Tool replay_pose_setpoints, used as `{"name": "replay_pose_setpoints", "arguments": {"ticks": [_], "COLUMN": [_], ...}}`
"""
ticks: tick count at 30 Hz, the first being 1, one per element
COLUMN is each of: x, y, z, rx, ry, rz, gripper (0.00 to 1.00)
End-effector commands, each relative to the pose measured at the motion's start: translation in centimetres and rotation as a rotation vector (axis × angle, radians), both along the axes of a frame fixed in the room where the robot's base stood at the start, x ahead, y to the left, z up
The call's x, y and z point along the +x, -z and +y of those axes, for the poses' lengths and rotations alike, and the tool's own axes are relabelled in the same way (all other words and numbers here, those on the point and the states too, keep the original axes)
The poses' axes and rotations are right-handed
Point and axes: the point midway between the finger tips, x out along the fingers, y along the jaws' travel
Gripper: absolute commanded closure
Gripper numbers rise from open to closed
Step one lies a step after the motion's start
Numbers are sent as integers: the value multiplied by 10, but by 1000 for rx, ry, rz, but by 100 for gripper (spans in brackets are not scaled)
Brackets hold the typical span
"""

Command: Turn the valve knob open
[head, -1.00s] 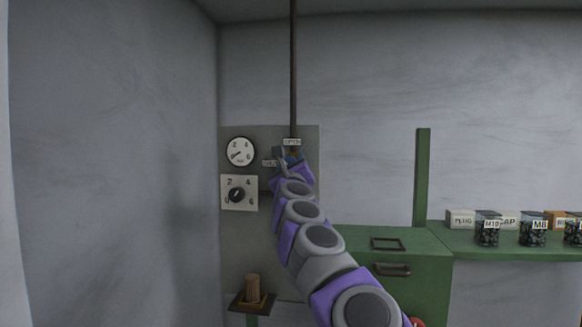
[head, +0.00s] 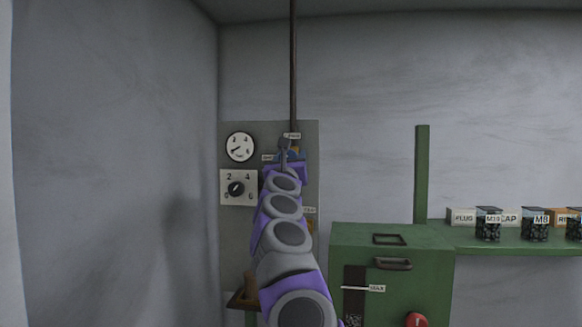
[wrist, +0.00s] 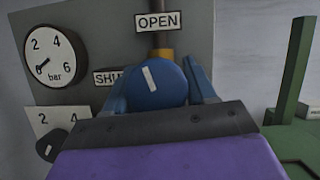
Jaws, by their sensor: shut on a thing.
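The valve knob (wrist: 160,92) is round and blue with a white mark on its face. In the wrist view the mark is near upright, its top leaning a little left. The OPEN label (wrist: 158,21) is above the knob; the SHUT label (wrist: 106,77) is to its left, partly covered. My gripper (wrist: 157,80) has a blue finger on each side of the knob and is shut on it. The lower part of the knob is hidden behind my gripper. In the head view my gripper (head: 285,163) reaches the grey panel and hides most of the knob.
A pressure gauge (head: 240,147) and a black dial (head: 236,188) are left of the knob on the panel (head: 308,185). A vertical pipe (head: 293,70) runs above it. A green cabinet (head: 432,245) and shelf (head: 505,240) with jars stand right.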

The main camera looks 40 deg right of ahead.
Motion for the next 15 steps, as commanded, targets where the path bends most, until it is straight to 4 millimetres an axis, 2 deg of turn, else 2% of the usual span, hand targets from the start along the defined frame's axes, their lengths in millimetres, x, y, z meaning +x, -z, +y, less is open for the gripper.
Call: {"name": "replay_pose_setpoints", "arguments": {"ticks": [15], "x": [0], "y": [-1], "z": [0], "rx": [170], "ry": [2], "rz": [-200], "gripper": [75]}}
